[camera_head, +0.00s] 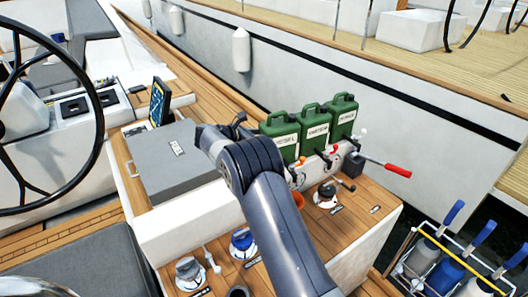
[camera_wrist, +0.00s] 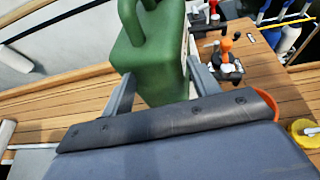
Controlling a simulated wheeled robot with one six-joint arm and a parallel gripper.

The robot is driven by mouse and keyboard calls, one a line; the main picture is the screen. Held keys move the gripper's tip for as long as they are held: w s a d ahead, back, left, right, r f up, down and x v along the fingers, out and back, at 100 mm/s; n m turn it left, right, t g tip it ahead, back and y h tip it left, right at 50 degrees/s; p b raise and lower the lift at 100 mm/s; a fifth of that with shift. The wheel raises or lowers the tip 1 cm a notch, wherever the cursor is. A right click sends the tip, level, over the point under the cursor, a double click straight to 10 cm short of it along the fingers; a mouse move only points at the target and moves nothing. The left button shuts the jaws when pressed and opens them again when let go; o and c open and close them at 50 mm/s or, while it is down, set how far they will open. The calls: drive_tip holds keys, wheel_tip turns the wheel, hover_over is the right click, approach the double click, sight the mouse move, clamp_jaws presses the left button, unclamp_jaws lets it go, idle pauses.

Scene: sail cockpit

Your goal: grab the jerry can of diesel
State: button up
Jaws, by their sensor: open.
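Three green jerry cans stand in a row in the head view. The leftmost is the diesel can (camera_head: 281,133), whose white label reads as diesel; the label on the middle can (camera_head: 314,126) looks like water. In the wrist view a green can (camera_wrist: 150,65), which appears to be the diesel one, stands upright between the fingers of my gripper (camera_wrist: 160,72). The gripper is open, one finger on each side of the can. I cannot tell whether either finger touches it. Its label is seen almost edge-on. The head view mostly hides my gripper behind my arm.
A third green can (camera_head: 342,116) stands at the right of the row. A panel with a red-handled lever (camera_head: 397,171) is in front of the cans. A grey box (camera_head: 172,160) lies left, winches (camera_head: 243,243) nearer. A white hull (camera_head: 290,78) runs behind.

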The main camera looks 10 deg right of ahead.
clamp_jaws()
idle(0.4)
drive_tip(key=shift+r, duration=0.2)
